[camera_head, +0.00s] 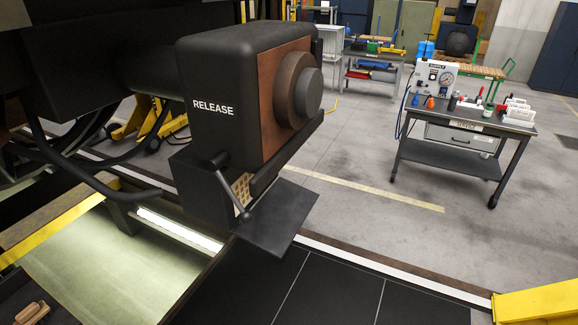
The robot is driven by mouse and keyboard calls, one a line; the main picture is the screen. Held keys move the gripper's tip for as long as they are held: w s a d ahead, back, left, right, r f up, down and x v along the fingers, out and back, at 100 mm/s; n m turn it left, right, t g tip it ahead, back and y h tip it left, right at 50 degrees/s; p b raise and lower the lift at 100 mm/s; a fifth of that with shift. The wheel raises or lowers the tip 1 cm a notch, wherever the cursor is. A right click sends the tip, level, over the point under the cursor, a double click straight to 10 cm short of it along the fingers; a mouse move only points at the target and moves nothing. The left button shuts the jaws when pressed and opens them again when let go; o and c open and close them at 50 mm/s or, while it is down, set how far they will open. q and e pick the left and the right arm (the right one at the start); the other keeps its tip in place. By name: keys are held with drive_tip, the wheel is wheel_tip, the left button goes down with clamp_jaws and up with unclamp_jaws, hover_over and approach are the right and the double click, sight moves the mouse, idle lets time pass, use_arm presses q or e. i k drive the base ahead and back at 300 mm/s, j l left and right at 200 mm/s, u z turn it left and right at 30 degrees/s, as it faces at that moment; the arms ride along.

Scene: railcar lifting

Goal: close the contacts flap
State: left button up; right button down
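A dark coupler head marked RELEASE (213,107) fills the upper middle of the head view, with a round grey and brown buffer (305,92) on its brown front face. Under it is a dark contacts box (195,185). A tan contact block with a grid of small contacts (242,188) shows at the box's front. The flat dark contacts flap (277,217) sticks outward below the contacts, open and leaving them exposed. A grey lever (231,187) with a rounded end runs down beside the contacts, partly in front of them. Neither of my grippers is in view.
Dark hoses (95,165) hang left of the coupler. A yellow beam (540,303) is at lower right, and a yellow rail (55,232) at left. A workbench with tools (470,125) stands back right. Open floor (360,160) lies between.

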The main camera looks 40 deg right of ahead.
sight(279, 214)
drive_tip(key=z, duration=1)
